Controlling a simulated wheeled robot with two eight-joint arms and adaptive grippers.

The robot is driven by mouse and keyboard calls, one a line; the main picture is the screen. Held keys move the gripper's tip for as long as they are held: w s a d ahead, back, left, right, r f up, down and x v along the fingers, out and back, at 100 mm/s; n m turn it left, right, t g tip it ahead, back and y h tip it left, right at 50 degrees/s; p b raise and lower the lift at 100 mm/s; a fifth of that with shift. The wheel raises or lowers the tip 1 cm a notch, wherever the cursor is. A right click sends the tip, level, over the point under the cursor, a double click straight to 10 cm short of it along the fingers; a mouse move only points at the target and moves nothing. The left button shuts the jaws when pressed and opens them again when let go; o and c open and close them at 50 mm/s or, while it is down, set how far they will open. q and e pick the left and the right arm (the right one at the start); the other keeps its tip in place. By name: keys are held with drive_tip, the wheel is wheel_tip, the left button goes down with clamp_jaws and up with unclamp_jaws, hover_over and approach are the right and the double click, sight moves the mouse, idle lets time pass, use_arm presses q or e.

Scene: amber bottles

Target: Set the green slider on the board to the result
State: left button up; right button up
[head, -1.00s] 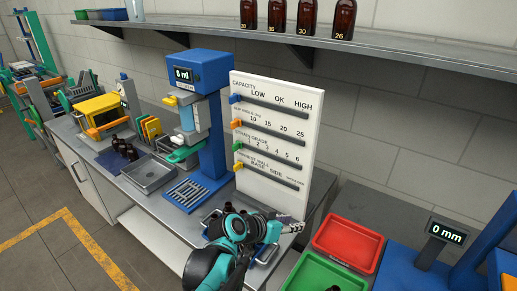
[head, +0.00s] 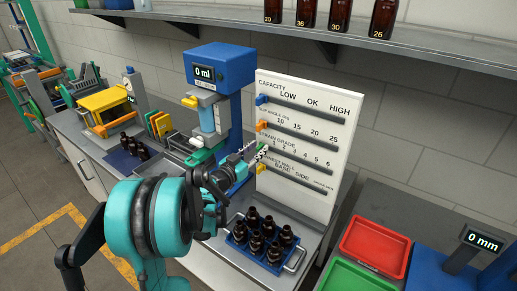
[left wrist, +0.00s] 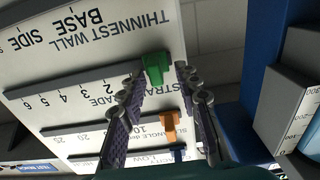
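The white board (head: 335,205) stands upright with several labelled slider tracks. The green slider (left wrist: 155,68) is on the STRAIN GRADE track, at the end beside the 1. My left gripper (left wrist: 160,85) is open, with its fingertips on either side of the green slider; I cannot tell whether they touch it. In the head view my left gripper (head: 254,154) is at the board's left edge and largely covers the green slider. The orange slider (head: 261,126) and blue slider (head: 262,100) sit at the left ends of their tracks. My right gripper is out of view.
A blue rack of amber bottles (head: 263,240) stands below the board. A blue machine (head: 220,65) reading 0 ml is just left of it. Red (head: 375,247) and green (head: 345,278) trays are at the right. A shelf with bottles (head: 335,45) runs above.

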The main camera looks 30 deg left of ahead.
sight(305, 159)
use_arm(q)
drive_tip(key=shift+w+d, duration=0.2)
drive_tip(key=shift+w, duration=0.35)
clamp_jaws()
drive_tip(key=shift+d, duration=0.1)
drive_tip(key=d, duration=0.5)
drive_tip(key=s+d, duration=0.1)
drive_tip(key=d, duration=0.4)
drive_tip(key=d+b, duration=0.1)
drive_tip(key=d, duration=0.4)
drive_tip(key=shift+s+d, duration=0.15)
drive_tip(key=shift+d, duration=0.25)
unclamp_jaws()
